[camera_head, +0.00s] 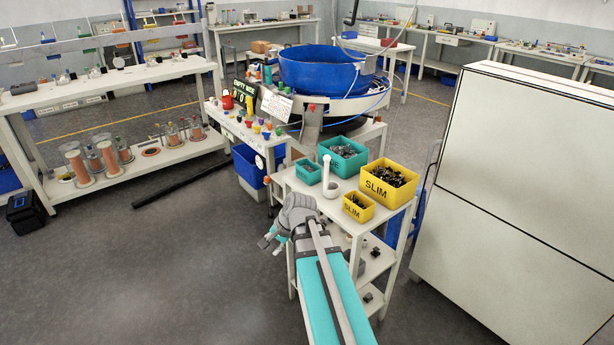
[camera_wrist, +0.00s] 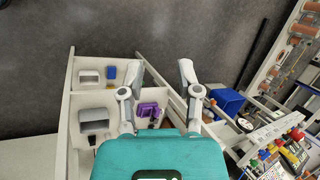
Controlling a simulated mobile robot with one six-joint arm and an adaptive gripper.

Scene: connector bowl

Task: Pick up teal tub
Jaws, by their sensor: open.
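Two teal tubs stand on the white cart top in the head view. The larger teal tub (camera_head: 345,166) is at the back and holds dark metal parts. A smaller teal tub (camera_head: 307,178) is at the front left, with similar parts inside. My gripper (camera_head: 270,244) is left of the cart, lower than its top and apart from both tubs. In the wrist view my gripper (camera_wrist: 158,82) has its fingers spread with nothing held between them. Neither tub can be made out in the wrist view.
Two yellow SLIM bins, a large one (camera_head: 385,191) and a small one (camera_head: 357,213), stand right of the tubs. A white upright holder (camera_head: 327,175) stands close to them. A blue bowl feeder (camera_head: 318,70) is behind. A tall white cabinet (camera_head: 532,180) blocks the right.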

